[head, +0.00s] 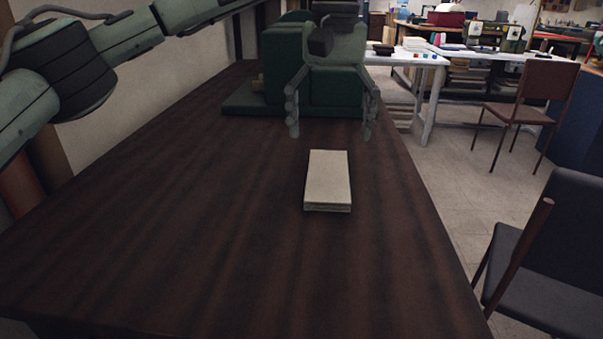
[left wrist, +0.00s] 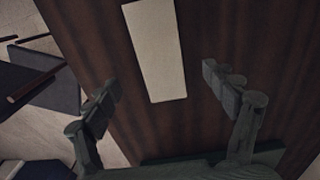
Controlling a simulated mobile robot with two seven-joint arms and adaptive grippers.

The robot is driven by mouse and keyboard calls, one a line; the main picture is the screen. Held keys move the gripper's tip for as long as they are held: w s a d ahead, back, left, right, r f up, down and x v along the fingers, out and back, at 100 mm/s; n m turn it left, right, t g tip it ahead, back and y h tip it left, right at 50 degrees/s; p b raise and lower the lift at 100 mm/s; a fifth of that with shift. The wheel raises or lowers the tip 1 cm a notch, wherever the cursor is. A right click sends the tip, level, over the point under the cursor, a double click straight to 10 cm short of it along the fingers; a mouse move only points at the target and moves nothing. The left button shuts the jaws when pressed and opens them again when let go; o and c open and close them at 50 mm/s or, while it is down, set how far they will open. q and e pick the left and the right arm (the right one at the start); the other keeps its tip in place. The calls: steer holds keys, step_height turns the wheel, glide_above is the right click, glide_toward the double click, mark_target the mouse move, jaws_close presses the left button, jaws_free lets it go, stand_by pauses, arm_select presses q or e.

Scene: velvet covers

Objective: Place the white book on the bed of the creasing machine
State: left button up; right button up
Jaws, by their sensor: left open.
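The white book (head: 328,180) lies flat on the dark wooden table, with its long side pointing away from me. It also shows in the left wrist view (left wrist: 156,50), beyond and between the open fingers. My left gripper (head: 331,115) is open and empty, above the table on the far side of the book, apart from it. The green creasing machine (head: 262,95) stands at the far end of the table, behind the gripper. My gripper and arm hide part of the machine, and I cannot make out its bed clearly. My right gripper is not in view.
The dark table (head: 220,220) is clear around the book and toward me. A wall runs along its left side. A dark chair (head: 560,235) stands close to the right edge. A brown chair (head: 530,95) and a white table (head: 450,62) are farther back right.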

mark_target(328, 172)
arm_select(q)
step_height(328, 172, down, 2)
steer(key=shift+d, duration=0.1)
step_height(328, 172, down, 5)
steer(key=shift+r, duration=0.1)
steer(key=c, duration=1.5)
